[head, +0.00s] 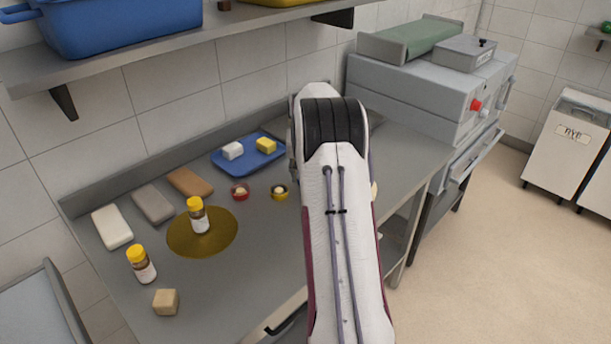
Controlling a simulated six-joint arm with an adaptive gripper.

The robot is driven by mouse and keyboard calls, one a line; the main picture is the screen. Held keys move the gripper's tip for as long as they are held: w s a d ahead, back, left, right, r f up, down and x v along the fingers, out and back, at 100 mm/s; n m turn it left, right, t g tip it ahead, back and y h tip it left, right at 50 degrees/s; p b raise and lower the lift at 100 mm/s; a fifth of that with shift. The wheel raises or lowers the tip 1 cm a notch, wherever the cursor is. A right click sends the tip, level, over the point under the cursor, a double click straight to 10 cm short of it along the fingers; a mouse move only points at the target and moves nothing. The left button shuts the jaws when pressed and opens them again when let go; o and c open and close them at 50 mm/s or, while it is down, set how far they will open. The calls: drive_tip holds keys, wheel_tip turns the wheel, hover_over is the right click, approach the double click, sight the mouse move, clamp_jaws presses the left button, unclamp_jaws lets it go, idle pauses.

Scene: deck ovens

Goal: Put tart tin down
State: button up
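My arm fills the middle of the head view, reaching over the steel worktop (205,280). My gripper is hidden behind the arm, so its fingers and anything in them do not show. I cannot make out a tart tin for certain. A small cream-coloured edge (374,191) shows just right of the arm, mostly covered by it.
A gold disc (221,244) carries a yellow-capped bottle (198,216); another bottle (141,265) and a tan cube (166,301) stand nearby. Several blocks and a blue tray (222,166) line the back. An oven (430,95) stands right. A shelf (190,42) overhangs the worktop.

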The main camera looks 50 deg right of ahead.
drive_tip(key=shift+f, duration=0.3)
drive_tip(key=shift+f, duration=0.1)
drive_tip(key=o, duration=0.8)
drive_tip(key=v, duration=1.2)
idle(0.3)
